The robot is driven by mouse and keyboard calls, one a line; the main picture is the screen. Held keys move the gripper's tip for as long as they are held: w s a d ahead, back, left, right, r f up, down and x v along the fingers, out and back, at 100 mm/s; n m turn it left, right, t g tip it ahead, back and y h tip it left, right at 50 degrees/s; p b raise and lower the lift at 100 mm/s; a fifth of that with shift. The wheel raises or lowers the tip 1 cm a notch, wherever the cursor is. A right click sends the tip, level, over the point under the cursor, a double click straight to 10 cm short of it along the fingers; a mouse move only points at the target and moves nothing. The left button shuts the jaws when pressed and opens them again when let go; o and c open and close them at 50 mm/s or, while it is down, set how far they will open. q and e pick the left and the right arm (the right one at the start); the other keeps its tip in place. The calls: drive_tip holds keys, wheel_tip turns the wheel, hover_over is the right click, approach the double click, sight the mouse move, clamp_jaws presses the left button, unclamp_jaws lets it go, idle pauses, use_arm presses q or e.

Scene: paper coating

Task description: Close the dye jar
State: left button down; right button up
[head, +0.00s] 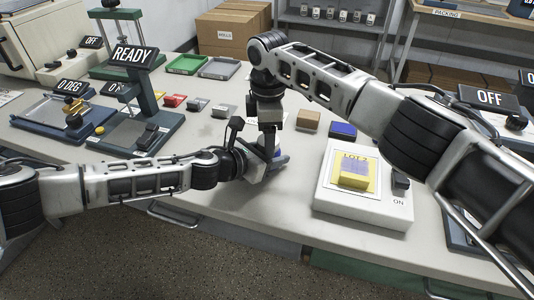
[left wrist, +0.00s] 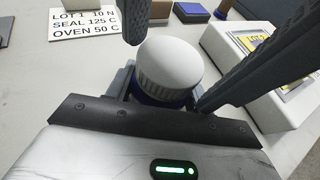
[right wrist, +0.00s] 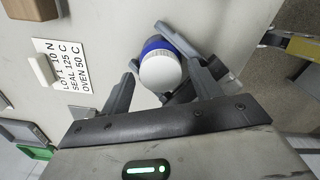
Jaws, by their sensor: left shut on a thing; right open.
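The dye jar shows a blue body (left wrist: 150,99) and a ribbed white lid (left wrist: 168,62) on top of it. The lid also shows from above in the right wrist view (right wrist: 160,72). My left gripper (left wrist: 161,80) is shut on the blue body from the side, low over the table. My right gripper (right wrist: 162,64) points down from above, open, with one finger on each side of the lid and visible gaps between. In the head view both grippers meet at the table's middle and mostly hide the jar. How tightly the lid sits cannot be told.
A lot card (left wrist: 85,22) lies behind the jar. A brown block (head: 308,121) and a blue pad (head: 343,130) lie behind it. The READY press (head: 143,120) stands left.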

drive_tip(key=c, duration=1)
drive_tip(key=shift+m, duration=0.8)
drive_tip(key=o, duration=1)
drive_tip(key=shift+c, duration=0.2)
drive_tip(key=shift+o, duration=0.9)
drive_tip(key=shift+a+r, duration=0.1)
drive_tip(key=shift+r, duration=0.25)
wheel_tip(320, 180, up, 11)
drive_tip(key=shift+d+r, duration=0.2)
